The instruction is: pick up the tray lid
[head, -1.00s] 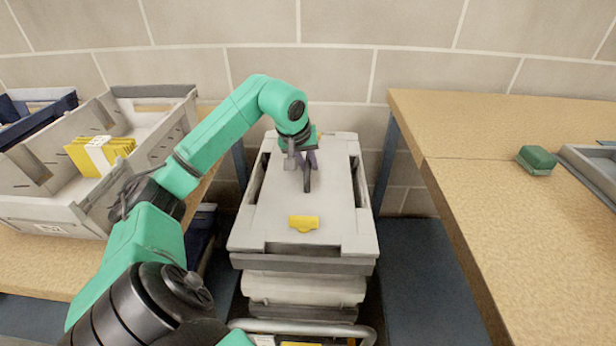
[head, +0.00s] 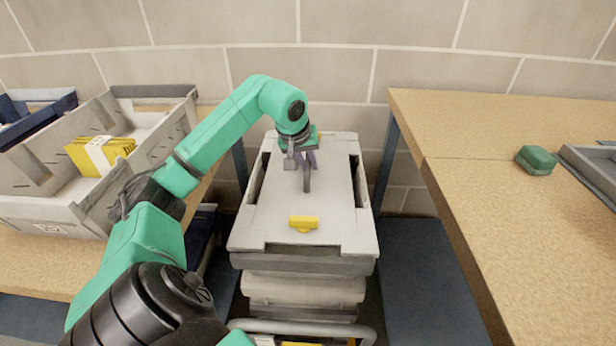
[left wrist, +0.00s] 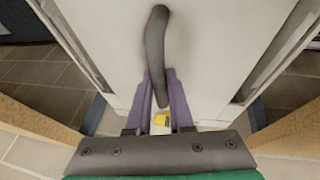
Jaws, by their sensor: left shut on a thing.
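The tray lid (head: 270,205) is a flat light-grey panel on top of a stack of grey trays (head: 300,288) in the middle of the head view. It has a yellow clip (head: 303,223) at its near edge and a dark curved handle (head: 307,180) on its top. My left gripper (head: 304,163) is over the lid, shut on the handle. In the left wrist view its purple fingers (left wrist: 161,100) are on either side of one end of the handle (left wrist: 156,50). I see no clear gap between lid and stack. My right gripper is not in view.
A wooden table (head: 480,190) at right holds a green box (head: 536,160) and a grey tray (head: 590,172). At left, a grey crate (head: 50,215) with yellow packets (head: 98,152) stands on another table. A tiled wall is close behind the stack.

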